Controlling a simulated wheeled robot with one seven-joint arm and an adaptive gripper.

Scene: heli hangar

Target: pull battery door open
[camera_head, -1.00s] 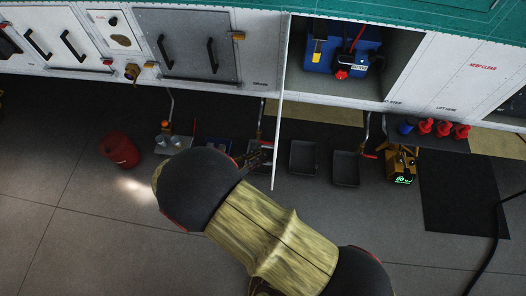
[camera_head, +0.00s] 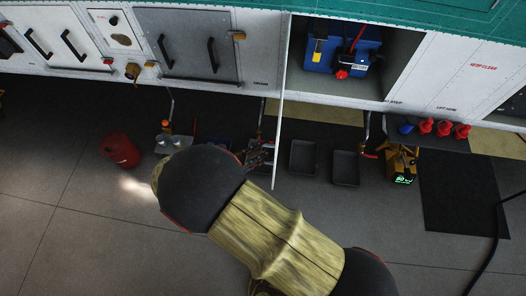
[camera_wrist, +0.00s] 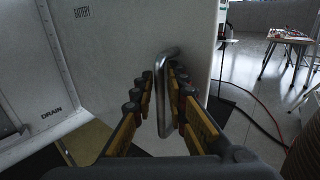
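The battery door (camera_head: 280,110) is a thin white panel, seen nearly edge-on in the head view. It stands swung out from the left side of an open compartment. In the wrist view its white face (camera_wrist: 120,50) carries the word BATTERY and a metal loop handle (camera_wrist: 161,95). My gripper (camera_wrist: 161,80) has its two fingers on either side of the handle, apart, with the bar between them. Whether a finger touches the bar is unclear. In the head view my gripper (camera_head: 262,155) is at the left of the door's lower part, partly hidden by my arm.
A blue battery unit (camera_head: 343,48) sits in the open compartment. A red bucket (camera_head: 121,151), black trays (camera_head: 303,157) and a yellow device (camera_head: 401,165) stand on the floor below the helicopter. In the wrist view, a red cable (camera_wrist: 255,108) crosses the floor at the right.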

